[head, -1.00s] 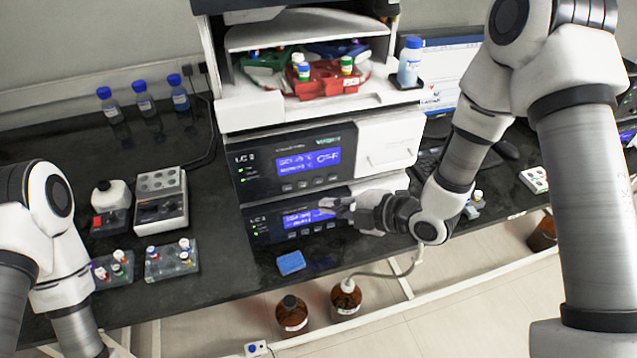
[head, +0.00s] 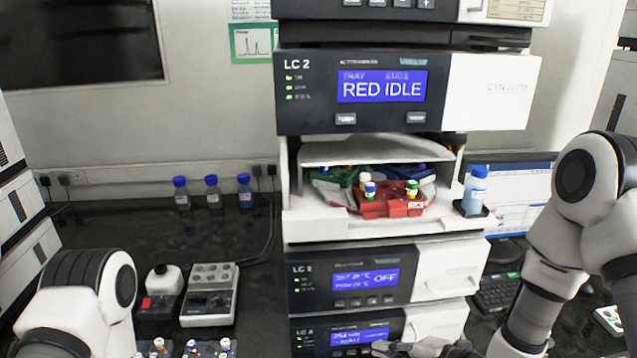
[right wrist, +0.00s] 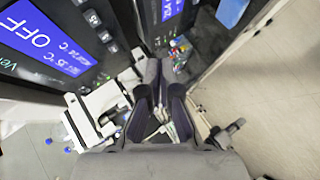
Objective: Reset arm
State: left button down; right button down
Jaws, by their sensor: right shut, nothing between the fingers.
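My right gripper (head: 382,348) is at the bottom edge of the head view, in front of the lowest module (head: 302,338) of the column stack, near its blue display. Its fingers are shut and empty. In the right wrist view the dark fingers of the right gripper (right wrist: 161,70) are close together with nothing held between them. My right arm (head: 565,245) comes in from the right. My left arm (head: 85,300) shows at the lower left; its gripper is out of view.
An open bay holds a red rack (head: 390,207) with capped vials. A blue-capped bottle (head: 474,192) stands on its right ledge. The top display (head: 382,87) reads RED IDLE. A grey block device (head: 209,296) stands on the dark bench, with a monitor (head: 520,190) at right.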

jog(key=s+f+m+g+h, duration=0.25)
jog(key=s+f, duration=0.45)
jog(key=f, duration=0.4)
jog(key=s+d+f+m+g+h, duration=0.3)
jog(key=s+d+f+m, duration=0.1)
jog(key=s+m, duration=0.4)
jog(key=s+d+f+m+g+h, duration=0.3)
jog(key=s+d+f+m, duration=0.2)
jog(key=m, duration=0.7)
jog(key=s+f, duration=0.2)
jog(key=s, duration=0.1)
jog(key=shift+s+d+m+g, duration=0.25)
jog(key=shift+s+m+g, duration=0.1)
jog(key=shift+s, duration=0.05)
